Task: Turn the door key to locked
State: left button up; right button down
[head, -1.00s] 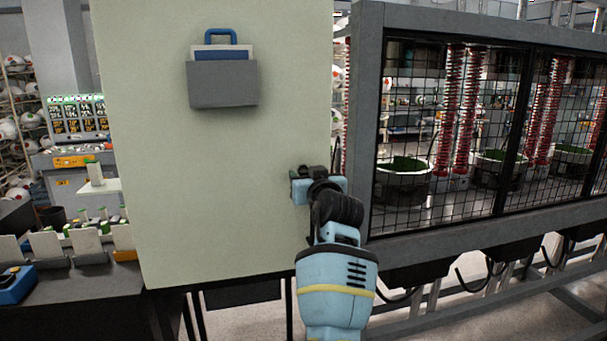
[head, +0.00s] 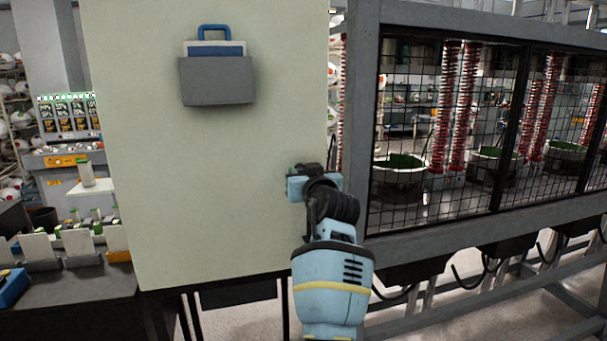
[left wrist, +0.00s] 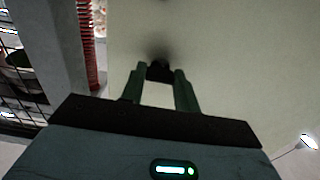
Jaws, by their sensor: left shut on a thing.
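The pale green door panel (head: 210,180) stands upright in front of me in the head view. My left gripper (head: 308,170) is at its right edge, about mid-height. In the left wrist view, the two fingers (left wrist: 157,75) of my left gripper are closed on a small dark piece at the door face, which looks like the door key (left wrist: 159,70). The key is mostly covered by the fingers there, and the gripper hides it in the head view. I cannot tell which way the key is turned. My right gripper is not in view.
A grey-framed mesh cage (head: 450,130) with red springs inside stands right of the door. A grey document holder (head: 216,80) hangs on the door's upper part. A dark workbench (head: 75,300) with white parts is at the lower left.

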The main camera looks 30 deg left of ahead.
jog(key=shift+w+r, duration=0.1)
pick_arm(q)
jog(key=m, duration=0.1)
jog(key=m+p, duration=0.2)
jog(key=shift+s+r+m, duration=0.1)
jog(key=shift+r+m, duration=0.15)
jog(key=shift+m, duration=0.15)
jog(key=shift+m+p, duration=0.3)
jog(key=shift+m, duration=0.7)
jog(key=shift+m+p, duration=0.3)
jog(key=shift+m, duration=0.5)
jog(key=m, duration=1)
jog(key=shift+f, duration=0.2)
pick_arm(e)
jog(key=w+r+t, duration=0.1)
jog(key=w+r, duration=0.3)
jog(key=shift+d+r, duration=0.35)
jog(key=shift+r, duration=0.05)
pick_arm(q)
jog(key=shift+m, duration=0.4)
jog(key=o, duration=1)
